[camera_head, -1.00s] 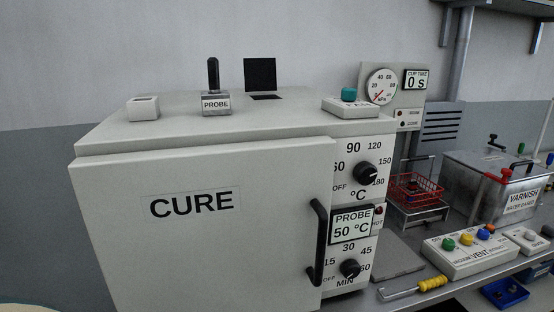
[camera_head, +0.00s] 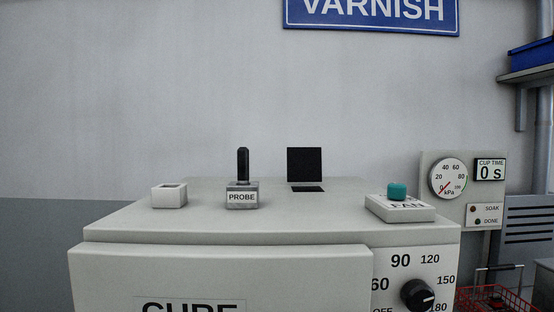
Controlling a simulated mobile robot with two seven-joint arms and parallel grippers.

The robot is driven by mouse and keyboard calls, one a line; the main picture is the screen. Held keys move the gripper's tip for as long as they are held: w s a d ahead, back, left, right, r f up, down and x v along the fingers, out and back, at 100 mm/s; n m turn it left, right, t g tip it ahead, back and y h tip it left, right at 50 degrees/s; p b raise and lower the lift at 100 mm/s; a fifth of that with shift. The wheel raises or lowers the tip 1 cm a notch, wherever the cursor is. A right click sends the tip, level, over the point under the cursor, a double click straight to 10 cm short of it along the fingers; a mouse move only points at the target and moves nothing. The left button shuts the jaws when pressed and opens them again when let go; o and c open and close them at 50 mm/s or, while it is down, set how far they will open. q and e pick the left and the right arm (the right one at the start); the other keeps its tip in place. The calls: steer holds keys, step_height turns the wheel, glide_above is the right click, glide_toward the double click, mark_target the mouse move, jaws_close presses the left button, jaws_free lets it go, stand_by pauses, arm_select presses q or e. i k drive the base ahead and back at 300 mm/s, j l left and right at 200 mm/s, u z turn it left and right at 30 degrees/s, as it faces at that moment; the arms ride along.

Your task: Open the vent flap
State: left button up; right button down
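The vent flap (camera_head: 304,164) is a black square plate standing upright at the back of the cure oven's top. A dark slot (camera_head: 307,189) shows in the oven top just in front of its lower edge. The cure oven (camera_head: 220,275) is a light grey box with a shut front door. Neither of my grippers shows in the head view, so I cannot see whether they are open or shut.
On the oven top stand a small white open box (camera_head: 169,196), a probe holder (camera_head: 242,198) with a black upright handle, and a fan box (camera_head: 400,209) with a teal button. A gauge panel (camera_head: 449,180) stands at the right. The oven top between them is clear.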

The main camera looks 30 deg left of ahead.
mark_target(304, 164)
steer(key=l+u, duration=0.25)
steer(key=u, duration=0.15)
steer(key=l+u, duration=0.6)
steer(key=u, duration=0.15)
steer(key=i+l+u, duration=0.15)
steer(key=u, duration=0.25)
steer(key=i+l+u, duration=0.15)
steer(key=u, duration=0.3)
steer(key=i+l+u, duration=0.1)
steer(key=l+u, duration=0.5)
steer(key=u, duration=0.25)
steer(key=i, duration=0.05)
